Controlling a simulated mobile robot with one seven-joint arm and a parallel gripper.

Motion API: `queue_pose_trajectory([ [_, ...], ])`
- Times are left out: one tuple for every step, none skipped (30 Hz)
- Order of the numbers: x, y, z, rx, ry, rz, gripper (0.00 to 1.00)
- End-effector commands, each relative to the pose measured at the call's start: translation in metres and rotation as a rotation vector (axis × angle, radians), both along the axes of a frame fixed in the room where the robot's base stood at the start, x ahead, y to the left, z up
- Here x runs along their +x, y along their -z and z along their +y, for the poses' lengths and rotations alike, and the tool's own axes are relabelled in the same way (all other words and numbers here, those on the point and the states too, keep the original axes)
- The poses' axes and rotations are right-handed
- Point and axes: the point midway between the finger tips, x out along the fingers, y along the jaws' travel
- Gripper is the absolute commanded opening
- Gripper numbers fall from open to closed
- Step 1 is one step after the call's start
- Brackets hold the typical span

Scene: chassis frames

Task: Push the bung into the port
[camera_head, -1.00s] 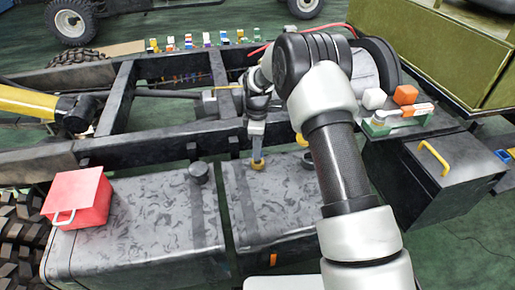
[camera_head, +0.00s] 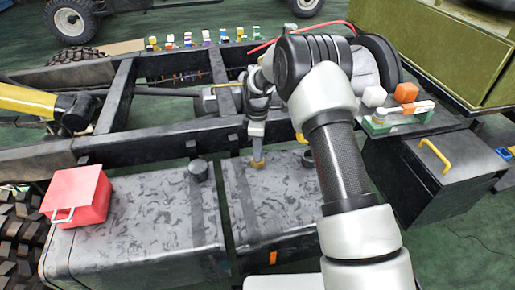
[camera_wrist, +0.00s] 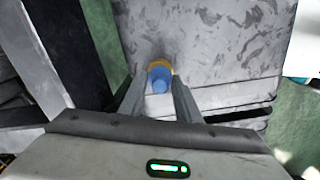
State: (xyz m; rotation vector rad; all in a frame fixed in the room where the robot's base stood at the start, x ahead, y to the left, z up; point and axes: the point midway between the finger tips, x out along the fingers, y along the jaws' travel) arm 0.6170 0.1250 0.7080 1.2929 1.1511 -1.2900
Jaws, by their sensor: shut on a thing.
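My gripper (camera_head: 257,150) points down at the grey mottled tank (camera_head: 270,215) near its far edge. In the wrist view its two fingers (camera_wrist: 158,92) close on a blue bung (camera_wrist: 159,86). A yellow-orange ring (camera_wrist: 159,65) shows just beyond the bung, against the tank top; it looks like the rim of the port. In the head view an orange-yellow patch (camera_head: 257,163) shows at the fingertips, on or just above the tank. The port opening is hidden, and I cannot tell how deep the bung sits.
A dark cap (camera_head: 198,170) stands on the left tank, with a red box (camera_head: 77,194) farther left. Dark frame rails (camera_head: 125,95) run behind. Several small coloured items line the far rail.

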Motion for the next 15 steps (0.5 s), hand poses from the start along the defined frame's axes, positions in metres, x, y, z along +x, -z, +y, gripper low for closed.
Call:
queue_pose_trajectory([
  [0.0,0.002,0.0,0.0,0.0,0.0,0.09],
  [0.0,0.003,0.0,0.0,0.0,0.0,0.09],
  [0.0,0.004,0.0,0.0,0.0,0.0,0.09],
  [0.0,0.004,0.0,0.0,0.0,0.0,0.09],
  [0.0,0.005,0.0,0.0,0.0,0.0,0.09],
  [0.0,0.006,0.0,0.0,0.0,0.0,0.09],
  [0.0,0.007,0.0,0.0,0.0,0.0,0.09],
  [0.0,0.008,0.0,0.0,0.0,0.0,0.09],
  [0.0,0.009,0.0,0.0,0.0,0.0,0.09],
  [0.0,0.009,0.0,0.0,0.0,0.0,0.09],
  [0.0,0.01,0.0,0.0,0.0,0.0,0.09],
  [0.0,0.011,0.0,0.0,0.0,0.0,0.09],
  [0.0,0.012,0.0,0.0,0.0,0.0,0.09],
  [0.0,0.013,0.0,0.0,0.0,0.0,0.09],
  [0.0,0.014,0.0,0.0,0.0,0.0,0.09],
])
